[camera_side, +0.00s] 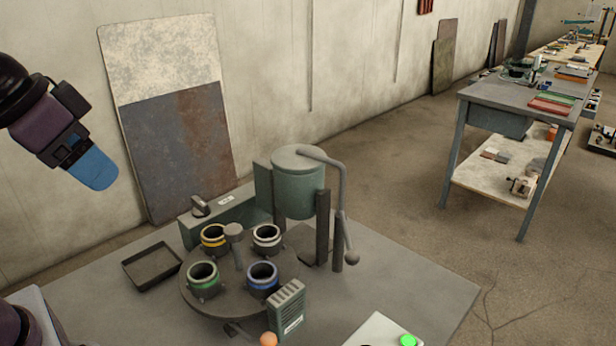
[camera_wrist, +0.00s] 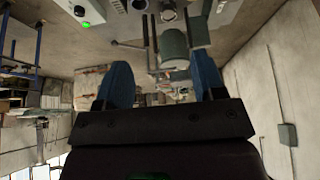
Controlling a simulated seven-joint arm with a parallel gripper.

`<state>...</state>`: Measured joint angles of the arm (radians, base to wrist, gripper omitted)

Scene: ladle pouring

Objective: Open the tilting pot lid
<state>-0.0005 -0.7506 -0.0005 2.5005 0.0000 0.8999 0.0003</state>
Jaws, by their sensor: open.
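The tilting pot (camera_side: 298,195) is a green cylinder on dark posts at the back of the bench. Its round grey-green top (camera_side: 296,157) looks covered, with the lid down. The pot also shows in the wrist view (camera_wrist: 174,48), ahead of my fingers. My gripper (camera_side: 92,168) is in the air at upper left, well away from the pot. Its two blue fingers (camera_wrist: 164,82) are apart with nothing between them.
A round turntable (camera_side: 222,302) carries several cups with coloured rims in front of the pot. A shallow dark tray (camera_side: 137,279) lies to its left. A ribbed green box (camera_side: 287,308) and a panel with a green button (camera_side: 408,340) are nearer. The air between gripper and pot looks clear.

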